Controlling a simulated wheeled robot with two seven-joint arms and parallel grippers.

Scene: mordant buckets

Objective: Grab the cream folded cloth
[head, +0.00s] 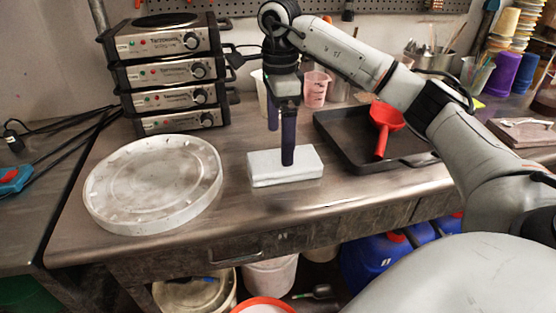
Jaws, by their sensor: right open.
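The cream folded cloth (262,172) shows as a pale, flat rectangular block lying on the metal bench, near its front edge. My right gripper (281,146) points straight down over it, with its dark fingers apart and nothing between them. The nearer fingertip overlaps the cloth's top in the picture; whether it touches cannot be told. The farther finger ends higher in the picture, beyond the cloth's back edge. My left gripper is not in view.
A round whitish lid (155,183) lies to the left of the cloth. A black tray (345,150) with a red funnel (384,122) is to the right. Stacked hot plates (170,72) and a pink measuring cup (315,88) stand behind. Bare bench surrounds the cloth.

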